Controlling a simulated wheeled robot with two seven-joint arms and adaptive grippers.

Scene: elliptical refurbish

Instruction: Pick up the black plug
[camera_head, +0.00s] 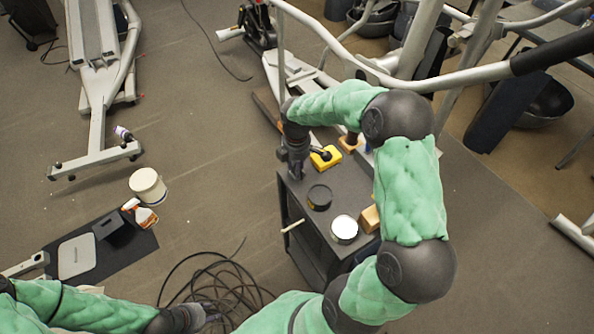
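I cannot make out a black plug for certain. A black cable (228,274) lies in loose coils on the floor at the bottom, and its ends are not clear. My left gripper (207,316) is at the bottom edge, low in the picture beside the coils; its fingers are too small and dark to read. My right gripper (293,168) points down at the far left corner of the dark cabinet (296,228). The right fingers are dark and close together in view, and I cannot tell whether they hold anything.
On the cabinet are a yellow tool (325,158), a dark round tin (319,197), a white-topped can (344,229) and a wooden block (370,218). A white bucket (147,186) and a spray bottle (140,214) stand left. Exercise machine frames (98,110) flank open floor.

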